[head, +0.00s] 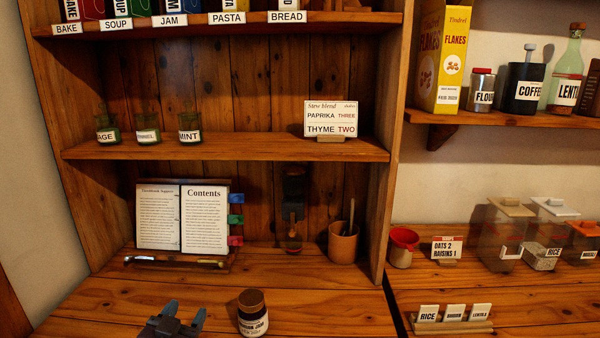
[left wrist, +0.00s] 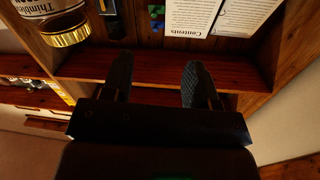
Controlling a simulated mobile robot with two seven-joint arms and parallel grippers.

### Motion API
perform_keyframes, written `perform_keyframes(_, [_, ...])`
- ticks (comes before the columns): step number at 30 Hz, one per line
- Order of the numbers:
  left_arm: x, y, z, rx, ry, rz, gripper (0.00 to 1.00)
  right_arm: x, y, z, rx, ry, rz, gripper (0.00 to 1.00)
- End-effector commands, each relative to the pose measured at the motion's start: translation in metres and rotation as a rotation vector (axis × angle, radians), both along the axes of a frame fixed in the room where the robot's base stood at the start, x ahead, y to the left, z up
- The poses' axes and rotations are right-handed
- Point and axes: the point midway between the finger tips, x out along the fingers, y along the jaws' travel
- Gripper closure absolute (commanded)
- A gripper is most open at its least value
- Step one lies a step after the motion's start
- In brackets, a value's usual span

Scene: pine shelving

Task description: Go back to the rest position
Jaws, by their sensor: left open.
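My left gripper (head: 178,318) is at the bottom of the head view, low over the wooden counter (head: 330,305). Its jaws are apart with nothing between them. In the left wrist view the two dark fingers of my left gripper (left wrist: 160,85) stand spread and empty. A dark jar with a brown lid (head: 252,313) stands upright on the counter, just right of the gripper and apart from it. The jar shows large in the left wrist view (left wrist: 35,12), with a gold-rimmed lid. My right gripper is not in either view.
An open book (head: 182,220) stands on a stand at the back left. A brown cup (head: 343,243) stands at the back right. Small glass jars (head: 148,134) and a recipe card (head: 331,118) sit on the shelf above. Label cards (head: 454,313) and bins stand at right. The counter's front middle is clear.

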Motion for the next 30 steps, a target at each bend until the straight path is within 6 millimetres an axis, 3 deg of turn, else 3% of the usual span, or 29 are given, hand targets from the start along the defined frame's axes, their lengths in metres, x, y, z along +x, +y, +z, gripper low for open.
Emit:
perform_keyframes(1, [-0.019,0.005,-0.025,-0.006,0.050,0.012,0.46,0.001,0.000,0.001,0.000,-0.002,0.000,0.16])
perform_keyframes(6, [-0.077,0.017,-0.091,-0.020,0.194,0.048,0.46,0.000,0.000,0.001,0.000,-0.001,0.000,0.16])
perform_keyframes(12, [-0.156,0.032,-0.161,-0.034,0.372,0.101,0.46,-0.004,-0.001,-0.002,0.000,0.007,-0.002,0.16])
perform_keyframes(15, [-0.193,0.038,-0.186,-0.039,0.447,0.126,0.46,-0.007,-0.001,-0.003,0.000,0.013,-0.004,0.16])
perform_keyframes(21, [-0.237,0.046,-0.211,-0.040,0.532,0.155,0.46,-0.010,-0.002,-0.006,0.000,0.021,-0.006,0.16])
perform_keyframes(30, [-0.244,0.047,-0.214,-0.040,0.544,0.159,0.46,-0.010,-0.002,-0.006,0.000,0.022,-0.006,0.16])
